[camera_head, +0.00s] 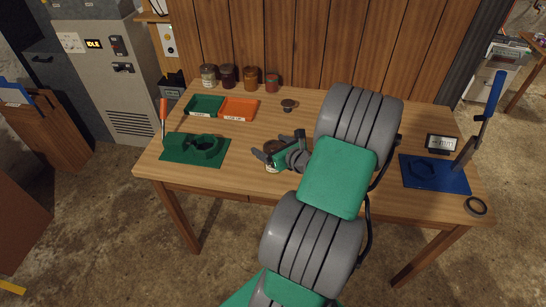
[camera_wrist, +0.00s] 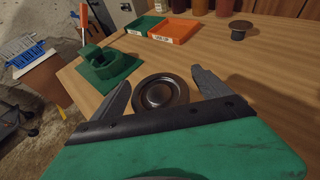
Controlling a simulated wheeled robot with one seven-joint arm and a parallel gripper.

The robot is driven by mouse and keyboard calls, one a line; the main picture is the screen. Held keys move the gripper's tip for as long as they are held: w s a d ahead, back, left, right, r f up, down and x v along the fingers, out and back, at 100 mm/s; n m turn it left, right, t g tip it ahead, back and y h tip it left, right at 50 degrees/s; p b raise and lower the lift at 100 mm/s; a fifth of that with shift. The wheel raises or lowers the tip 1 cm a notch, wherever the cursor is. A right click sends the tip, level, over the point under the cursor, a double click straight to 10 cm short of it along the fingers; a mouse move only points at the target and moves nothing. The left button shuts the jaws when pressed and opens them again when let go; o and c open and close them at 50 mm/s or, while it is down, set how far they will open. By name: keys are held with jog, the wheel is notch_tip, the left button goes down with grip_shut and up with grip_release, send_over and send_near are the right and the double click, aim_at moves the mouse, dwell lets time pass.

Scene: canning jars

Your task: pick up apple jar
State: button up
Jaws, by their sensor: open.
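A jar with a dark round lid (camera_wrist: 161,93) stands on the wooden table in front of my gripper. In the head view its brown lid (camera_head: 272,146) and a bit of its pale lower part show; my gripper hides the rest. No label on it is readable, so I cannot tell if it is the apple jar. My gripper (camera_wrist: 160,85) is open, with one finger on each side of the lid in the wrist view. The lid looks clear of both fingertips. In the head view my gripper (camera_head: 279,145) is low over the table's middle.
Several filled jars (camera_head: 228,76) stand along the table's back edge. Green (camera_head: 204,106) and orange (camera_head: 239,109) trays lie before them. A green fixture (camera_head: 195,150) with a red-handled lever is left, a blue lever press (camera_head: 435,174) right. A small dark knob-like piece (camera_head: 289,104) stands behind my gripper.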

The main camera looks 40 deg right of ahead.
jog(key=shift+w+f, duration=0.15)
jog(key=shift+w, duration=0.3)
jog(key=shift+c, duration=0.6)
grip_shut()
